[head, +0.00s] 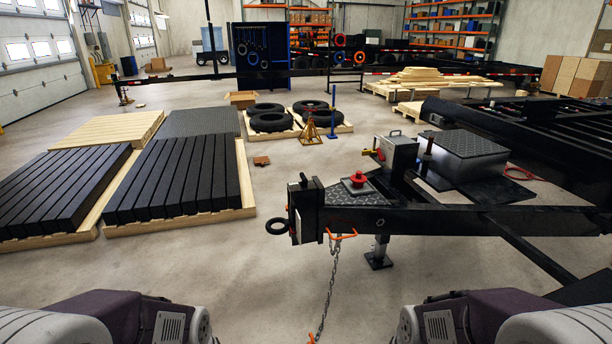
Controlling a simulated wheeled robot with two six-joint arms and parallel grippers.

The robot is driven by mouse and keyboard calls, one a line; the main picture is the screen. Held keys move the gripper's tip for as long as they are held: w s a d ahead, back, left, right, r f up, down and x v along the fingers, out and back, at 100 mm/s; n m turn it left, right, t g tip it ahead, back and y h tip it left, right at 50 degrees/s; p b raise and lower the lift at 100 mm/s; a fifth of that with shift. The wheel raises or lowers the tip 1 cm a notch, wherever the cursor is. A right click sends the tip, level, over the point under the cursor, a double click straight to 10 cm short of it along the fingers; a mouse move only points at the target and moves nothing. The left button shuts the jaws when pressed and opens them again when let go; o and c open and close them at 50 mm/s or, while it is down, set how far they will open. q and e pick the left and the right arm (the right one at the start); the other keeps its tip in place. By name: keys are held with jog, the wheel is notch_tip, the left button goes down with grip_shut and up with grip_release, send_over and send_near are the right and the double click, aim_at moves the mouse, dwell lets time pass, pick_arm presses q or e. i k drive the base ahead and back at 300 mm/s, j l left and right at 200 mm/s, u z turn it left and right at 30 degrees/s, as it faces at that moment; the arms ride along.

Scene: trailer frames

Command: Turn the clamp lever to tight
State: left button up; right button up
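A black trailer frame (480,213) stands at the right, its tongue pointing left. A beige metal box (399,156) with a handle on top sits on the tongue, and a small orange-yellow lever (371,152) sticks out from its left side. An upright dark post with a brownish top (427,146) stands just right of the box. A red knob on a square plate (358,181) sits nearer the tongue's tip. I cannot tell for sure which of these is the clamp lever, or its setting. Only my arm links show at the bottom corners; both grippers are out of view.
A chain (330,285) hangs from the coupler to the floor. A support leg (379,252) stands under the tongue. Pallets of black beams (178,180) lie at the left, with tyres (270,118) and a yellow jack stand (309,130) behind. The floor between pallets and tongue is mostly clear.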

aim_at(304, 180)
jog(key=i+j+z, duration=0.1)
jog(key=i+j, duration=0.25)
jog(key=i+j+z, duration=0.1)
jog(key=i+j, duration=0.25)
jog(key=i+j+z, duration=0.1)
jog(key=i+j, duration=0.25)
jog(key=i+j+z, duration=0.1)
jog(key=i+j, duration=0.25)
jog(key=j, duration=0.2)
jog(key=i+j, duration=0.3)
jog(key=j, duration=0.15)
jog(key=i+j+z, duration=0.15)
jog(key=i+j, duration=0.15)
jog(key=j, duration=0.15)
jog(key=i+j+z, duration=0.2)
jog(key=i, duration=0.7)
jog(key=l, duration=0.1)
